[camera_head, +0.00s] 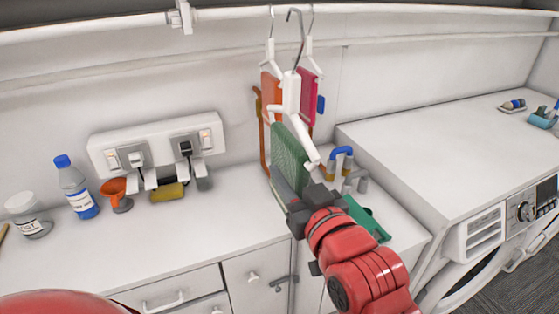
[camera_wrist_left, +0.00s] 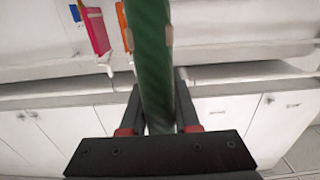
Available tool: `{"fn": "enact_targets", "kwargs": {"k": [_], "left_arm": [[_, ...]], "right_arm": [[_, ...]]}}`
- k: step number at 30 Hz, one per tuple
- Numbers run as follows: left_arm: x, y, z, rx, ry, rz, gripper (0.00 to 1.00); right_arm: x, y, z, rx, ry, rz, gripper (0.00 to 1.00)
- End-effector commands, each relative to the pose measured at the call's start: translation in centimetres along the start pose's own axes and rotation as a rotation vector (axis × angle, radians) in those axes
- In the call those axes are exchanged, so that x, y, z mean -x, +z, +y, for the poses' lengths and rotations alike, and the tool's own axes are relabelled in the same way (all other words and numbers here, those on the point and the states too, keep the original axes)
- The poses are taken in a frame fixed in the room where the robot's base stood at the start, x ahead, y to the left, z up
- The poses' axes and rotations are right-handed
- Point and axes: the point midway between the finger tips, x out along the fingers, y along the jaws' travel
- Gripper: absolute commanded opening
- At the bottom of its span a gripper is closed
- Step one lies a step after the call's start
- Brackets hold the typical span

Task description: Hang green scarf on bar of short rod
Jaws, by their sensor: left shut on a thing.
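My left gripper (camera_head: 300,203) is shut on the lower part of the green scarf (camera_head: 287,155), which hangs on a white hanger (camera_head: 292,95). The hanger is tilted, with its metal hook (camera_head: 299,30) pointing up. The hook's top overlaps the white rod (camera_head: 225,13) along the top; I cannot tell whether it touches the bar. In the left wrist view the scarf (camera_wrist_left: 155,65) stands upright between both fingers (camera_wrist_left: 158,112). My right gripper is not in view.
Orange (camera_head: 270,90) and pink (camera_head: 309,95) cloths hang on hangers behind the scarf. A bottle (camera_head: 75,188), jar (camera_head: 28,215) and funnel (camera_head: 117,195) stand left. The washing machine top (camera_head: 440,125) is mostly clear.

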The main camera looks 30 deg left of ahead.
Motion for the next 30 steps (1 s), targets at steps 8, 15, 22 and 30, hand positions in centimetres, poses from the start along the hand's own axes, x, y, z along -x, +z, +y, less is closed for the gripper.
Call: {"fn": "enact_targets", "kwargs": {"k": [8, 15, 22, 30], "left_arm": [[3.8, 0.1, 0.1, 0.001, 0.004, 0.002, 0.00], [7.0, 0.2, 0.1, 0.000, 0.003, 0.000, 0.00], [10.0, 0.3, 0.0, 0.001, 0.003, 0.001, 0.00], [13.5, 0.3, 0.0, 0.001, 0.002, 0.000, 0.00]], "right_arm": [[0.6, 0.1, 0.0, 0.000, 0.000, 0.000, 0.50], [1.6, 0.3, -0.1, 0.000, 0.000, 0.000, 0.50], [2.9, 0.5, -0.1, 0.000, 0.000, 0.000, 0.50], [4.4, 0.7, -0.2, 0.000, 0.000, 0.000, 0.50]]}}
